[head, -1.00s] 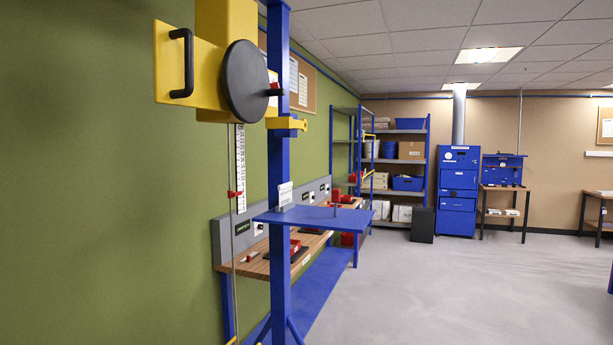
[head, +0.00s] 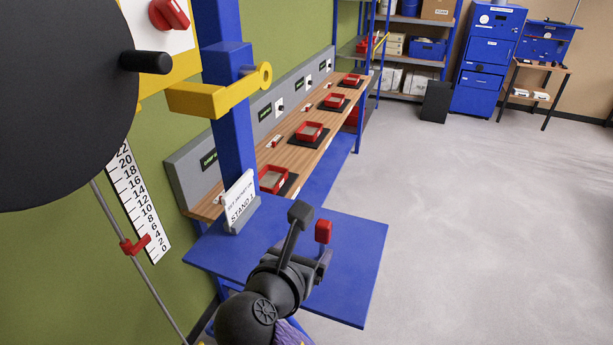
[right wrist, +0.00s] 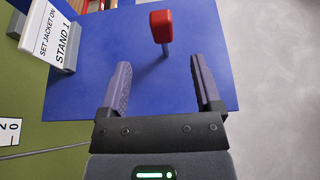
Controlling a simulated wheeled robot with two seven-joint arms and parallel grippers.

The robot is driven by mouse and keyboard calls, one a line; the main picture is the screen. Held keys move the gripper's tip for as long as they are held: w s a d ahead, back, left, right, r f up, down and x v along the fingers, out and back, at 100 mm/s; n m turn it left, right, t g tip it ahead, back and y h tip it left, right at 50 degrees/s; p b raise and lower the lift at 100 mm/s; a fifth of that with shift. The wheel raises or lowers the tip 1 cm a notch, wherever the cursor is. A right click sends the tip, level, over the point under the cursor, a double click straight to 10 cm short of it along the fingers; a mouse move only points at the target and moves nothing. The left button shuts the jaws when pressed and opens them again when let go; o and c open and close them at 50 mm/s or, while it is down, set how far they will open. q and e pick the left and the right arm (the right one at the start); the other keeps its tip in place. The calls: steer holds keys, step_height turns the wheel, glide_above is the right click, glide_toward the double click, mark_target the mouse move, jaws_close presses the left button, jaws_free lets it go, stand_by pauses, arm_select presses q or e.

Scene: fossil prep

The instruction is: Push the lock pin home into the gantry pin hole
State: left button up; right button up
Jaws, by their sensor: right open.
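The lock pin has a red head (head: 323,231) and a grey shank. It stands upright on the blue shelf (head: 350,278), and in the right wrist view its head (right wrist: 161,24) is at top centre. My right gripper (head: 311,238) is open over the shelf. In the wrist view its fingers (right wrist: 160,75) point toward the pin, which lies between their lines, just beyond the tips; contact cannot be told. A yellow bracket (head: 215,99) on the blue post ends in a ring (head: 265,76), which looks like the gantry pin hole and looks empty. My left gripper is not in view.
A white sign (head: 240,201) stands on the shelf against the blue post (head: 231,130). A large black wheel (head: 60,105) with a crank handle (head: 146,62) fills the upper left. A workbench (head: 300,155) with red trays runs along the wall. The floor to the right is clear.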

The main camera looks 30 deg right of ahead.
mark_target(321, 228)
steer(key=x, duration=0.3)
steer(key=p+x, duration=0.1)
steer(key=x, duration=0.2)
steer(key=r+x, duration=0.1)
steer(key=x, duration=0.2)
steer(key=shift+w+d, duration=0.15)
steer(key=shift+d, duration=0.15)
steer(key=shift+a, duration=0.1)
steer(key=shift+c, duration=0.2)
jaws_close()
